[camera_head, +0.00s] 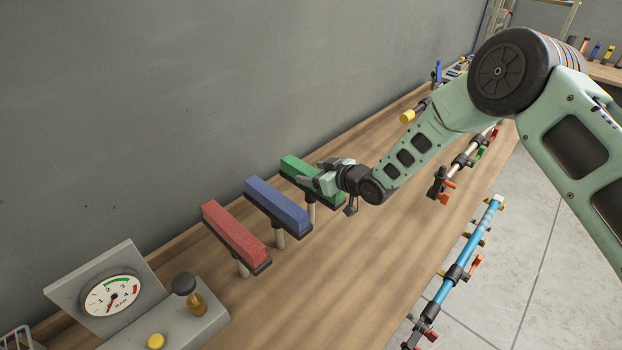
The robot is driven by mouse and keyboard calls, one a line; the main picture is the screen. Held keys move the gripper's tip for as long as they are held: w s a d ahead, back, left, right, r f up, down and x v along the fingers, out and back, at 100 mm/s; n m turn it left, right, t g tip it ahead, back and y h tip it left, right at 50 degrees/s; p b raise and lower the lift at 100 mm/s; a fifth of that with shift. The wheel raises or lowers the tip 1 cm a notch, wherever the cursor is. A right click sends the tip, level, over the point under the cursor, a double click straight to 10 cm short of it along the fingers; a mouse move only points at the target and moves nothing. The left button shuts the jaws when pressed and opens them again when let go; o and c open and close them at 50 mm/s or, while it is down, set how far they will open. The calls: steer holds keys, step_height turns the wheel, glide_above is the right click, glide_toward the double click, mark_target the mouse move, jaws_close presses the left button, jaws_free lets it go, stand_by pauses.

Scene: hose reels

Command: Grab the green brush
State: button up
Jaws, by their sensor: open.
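The green brush (293,167) is a long green block on a dark base, held up on a post above the wooden bench. It is the farthest of three such blocks in a row. My gripper (318,181) is open and lies at the right side of the green brush, partly covering its middle and near end. I cannot tell whether the fingers touch it or are around it. The blue brush (275,203) and the red brush (234,233) stand on posts to the left and nearer.
A pressure gauge (112,295) and a box with a yellow button (156,341) stand at the bench's near left. A blue tube (467,262) with clamps runs along the right edge. A grey wall (150,110) rises behind. The bench (330,270) between is bare.

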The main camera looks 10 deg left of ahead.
steer(key=shift+c, duration=0.3)
steer(key=c, duration=1.2)
